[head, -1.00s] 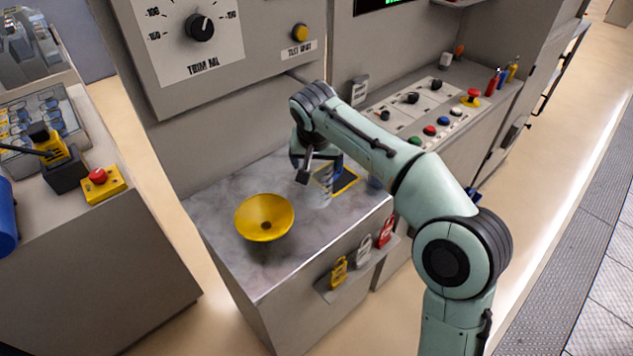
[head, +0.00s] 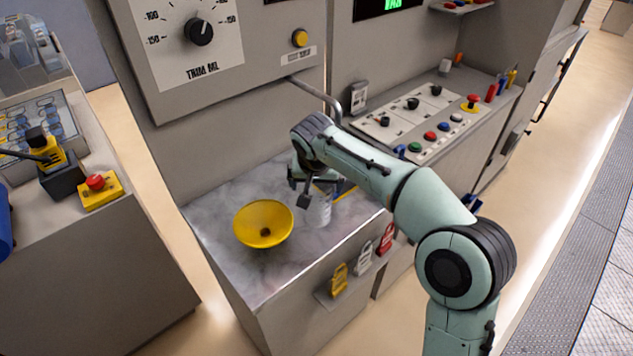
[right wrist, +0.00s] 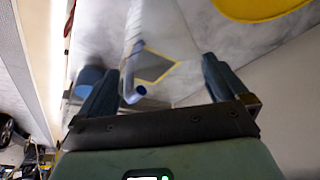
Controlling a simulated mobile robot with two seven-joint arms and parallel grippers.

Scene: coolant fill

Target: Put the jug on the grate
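The jug (head: 319,212) is clear and colourless, upright at the front left of the grate in the head view. My right gripper (head: 318,192) has its fingers on either side of it and appears to hold it. In the right wrist view the fingers (right wrist: 160,72) stand wide apart with a faint clear shape between them. The grate, dark with a yellow border, is mostly hidden by my arm and the jug in the head view; its yellow edge (head: 346,191) shows. It shows better in the right wrist view (right wrist: 158,66). Whether the jug touches the counter is unclear. My left gripper is out of view.
A yellow funnel-like bowl (head: 262,223) stands close left of the jug on the marbled counter (head: 215,205). A metal pipe (head: 320,93) reaches out from the panel above. Padlocks (head: 362,257) hang at the counter's front. A control console (head: 425,120) is behind my arm.

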